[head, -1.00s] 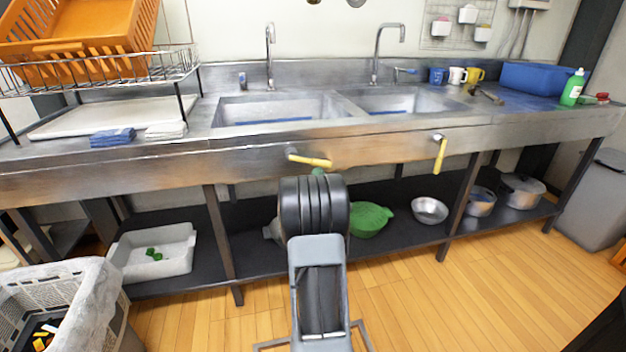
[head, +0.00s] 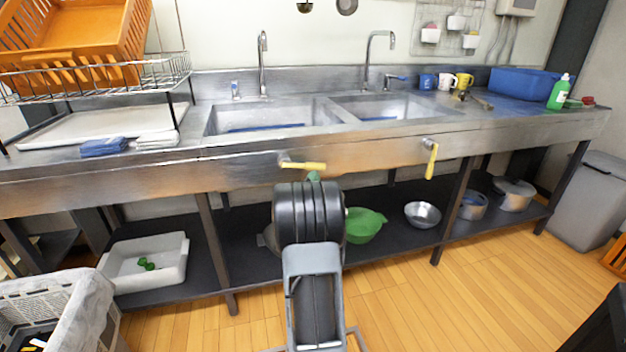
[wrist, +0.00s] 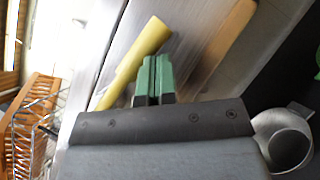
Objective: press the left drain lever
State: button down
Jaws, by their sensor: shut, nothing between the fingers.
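The left drain lever (head: 305,166) has a yellow handle on a metal stub on the sink unit's front panel. Its handle lies nearly level, pointing right. My gripper (head: 313,177) is just below it; my wrist hides most of the gripper in the head view. In the wrist view, the yellow handle (wrist: 135,62) runs slantwise close beside the shut green fingertips (wrist: 154,76). I cannot tell whether they touch it. Nothing is between the fingers. The right drain lever (head: 431,160) hangs down.
Two sink basins (head: 268,118) sit above the levers. The lower shelf holds a green colander (head: 365,224), a metal bowl (head: 422,215) and a white tub (head: 176,268). A grey basket (head: 85,300) stands at the lower left. The floor at right is mostly clear.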

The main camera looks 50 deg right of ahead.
jog(key=s+a+f+b, duration=0.1)
jog(key=s+a+f, duration=0.5)
jog(key=f, duration=0.3)
jog(key=shift+s+a+f+b, duration=0.2)
jog(key=shift+s+a+b, duration=0.05)
jog(key=shift+a+b, duration=0.1)
dwell(0.5)
